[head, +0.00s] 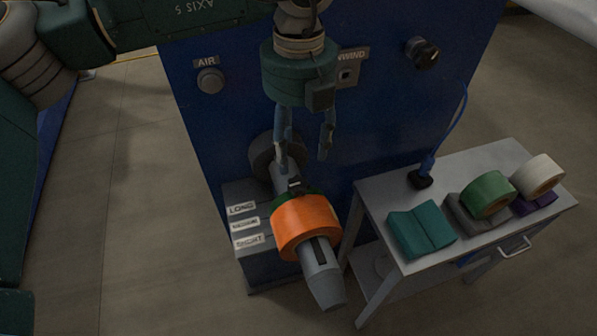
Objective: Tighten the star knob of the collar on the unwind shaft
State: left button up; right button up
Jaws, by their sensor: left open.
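The unwind shaft (320,272) is grey and sticks out from the blue machine face. An orange film roll (306,226) sits around it, with a green edge behind. Just behind the roll, on top of the shaft, is a small black part (295,184), which may be the star knob; its shape is too small to tell. A dark grey round piece (264,152) surrounds the shaft near the panel. My left gripper (303,153) points down above the shaft behind the roll, fingers apart with nothing between them. The collar itself is partly hidden. My right gripper is not in view.
A grey cart (375,212) stands at right with a teal cradle (421,231), a green roll (487,194) and a white roll (538,175). A blue cable (449,130) runs to a black block there. A labelled grey box (262,267) stands under the shaft.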

aim_at(299, 183)
pick_arm(q)
notch_tip(299, 183, down, 8)
jog(key=p, duration=0.3)
jog(key=shift+f, duration=0.6)
jog(key=c, duration=1.1)
jog(key=shift+c, duration=0.2)
jog(key=m+b, duration=0.8)
jog(key=b, duration=0.4)
jog(key=shift+f, duration=0.2)
jog(key=m+b, duration=0.3)
jog(key=m, duration=0.1)
jog(key=shift+r, duration=0.1)
jog(key=m+b, duration=0.2)
jog(key=m, duration=0.3)
jog(key=shift+r+m, duration=0.15)
jog(key=shift+m, duration=0.45)
